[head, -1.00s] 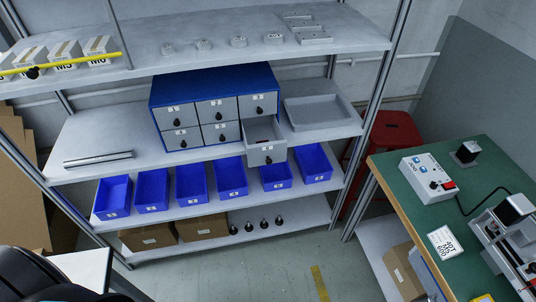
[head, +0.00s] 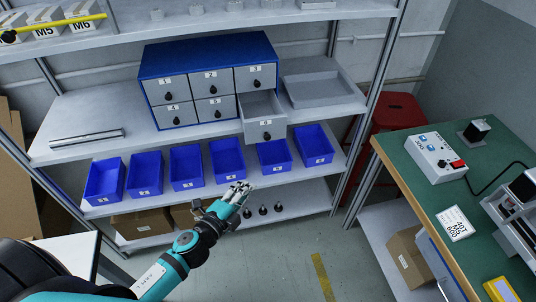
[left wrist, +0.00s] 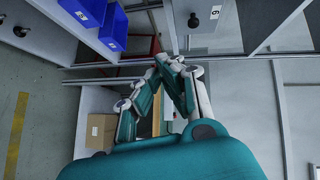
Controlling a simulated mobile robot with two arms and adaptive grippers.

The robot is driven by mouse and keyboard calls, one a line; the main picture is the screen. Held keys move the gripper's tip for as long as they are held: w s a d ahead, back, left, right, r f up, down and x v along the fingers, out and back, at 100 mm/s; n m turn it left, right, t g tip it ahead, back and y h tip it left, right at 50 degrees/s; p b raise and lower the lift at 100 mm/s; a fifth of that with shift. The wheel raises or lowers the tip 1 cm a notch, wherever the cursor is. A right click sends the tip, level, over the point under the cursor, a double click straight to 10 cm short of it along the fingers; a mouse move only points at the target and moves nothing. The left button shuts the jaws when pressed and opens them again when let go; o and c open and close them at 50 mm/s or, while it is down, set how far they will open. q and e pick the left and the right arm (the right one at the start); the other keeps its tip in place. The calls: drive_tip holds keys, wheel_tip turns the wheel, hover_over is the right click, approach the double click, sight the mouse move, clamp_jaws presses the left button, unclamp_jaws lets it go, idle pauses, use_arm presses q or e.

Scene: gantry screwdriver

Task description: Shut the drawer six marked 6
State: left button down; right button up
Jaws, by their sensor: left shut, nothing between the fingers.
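The blue drawer cabinet (head: 208,58) stands on the middle shelf and has grey drawers with black knobs. Drawer six (head: 265,130), at the lower right, is pulled out, with its open inside visible from above. Its front with the 6 label shows at the top of the left wrist view (left wrist: 207,28). My left gripper (head: 240,189) is shut and empty. In the head view it appears below drawer six and a little to the left, over the front of the lower shelves, apart from the drawer. Its fingers also show in the left wrist view (left wrist: 170,66). My right gripper is not in view.
Several blue bins (head: 229,160) line the shelf below the cabinet. A grey tray (head: 317,91) sits to the right of the cabinet. A green-topped workbench (head: 410,180) stands at the right, with a red stool (head: 393,112) behind it. The floor between is clear.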

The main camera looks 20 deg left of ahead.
sight(257, 115)
use_arm(q)
wheel_tip(257, 115, up, 5)
drive_tip(key=d+m+t, duration=0.1)
drive_tip(key=m, duration=0.1)
drive_tip(key=a+r+p+x, duration=0.1)
drive_tip(key=a+p+x, duration=0.1)
drive_tip(key=x, duration=1.1)
drive_tip(key=shift+w+f+h, duration=0.3)
drive_tip(key=shift+f+h, duration=0.1)
drive_tip(key=shift+w, duration=0.1)
drive_tip(key=w+a+b, duration=0.1)
drive_tip(key=w+a, duration=0.1)
drive_tip(key=w, duration=0.1)
drive_tip(key=w+a+b, duration=0.2)
drive_tip(key=w, duration=0.2)
drive_tip(key=w+a+b, duration=0.1)
drive_tip(key=w+a, duration=0.2)
drive_tip(key=w, duration=0.1)
drive_tip(key=shift+w+a+f+b, duration=0.15)
drive_tip(key=shift+w+f+b, duration=0.05)
drive_tip(key=shift+b, duration=0.15)
drive_tip(key=shift+w+a+r, duration=0.1)
drive_tip(key=shift+w+a, duration=0.1)
drive_tip(key=shift+w, duration=0.05)
drive_tip(key=shift+r, duration=0.25)
drive_tip(key=shift+a, duration=0.1)
